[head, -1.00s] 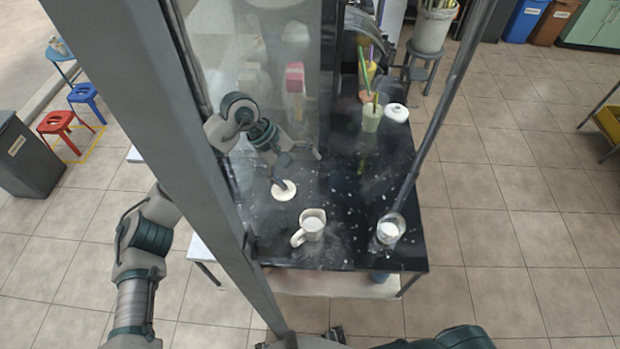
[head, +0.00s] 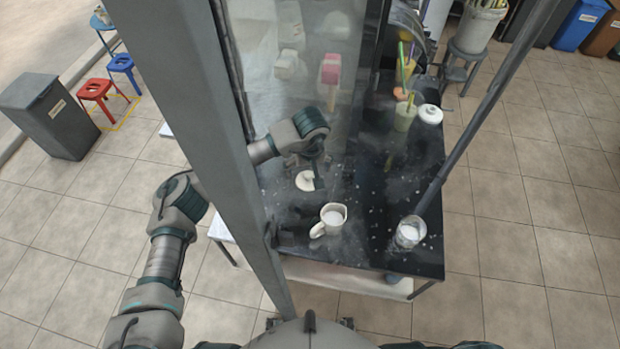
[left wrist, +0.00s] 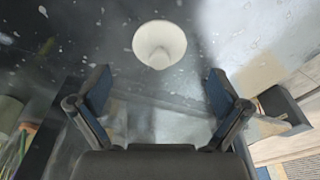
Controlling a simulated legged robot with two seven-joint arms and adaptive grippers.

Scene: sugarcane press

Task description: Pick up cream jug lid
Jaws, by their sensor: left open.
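The cream jug lid is a small white disc with a raised knob (head: 305,181), lying on the dark table left of and behind the cream jug (head: 333,216), which holds white liquid. In the left wrist view the lid (left wrist: 160,42) lies beyond the fingertips, near the middle at the top. My left gripper (left wrist: 158,82) is open, with nothing between its fingers. In the head view it is close to the lid, largely hidden by my own wrist. My right gripper is not in view.
A glass of white contents (head: 409,233) stands at the table's front right. A white lidded pot (head: 430,115) and a cup with straws (head: 404,116) stand farther back. A grey post (head: 190,110) crosses the left side, and a slanted pole (head: 480,120) the right.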

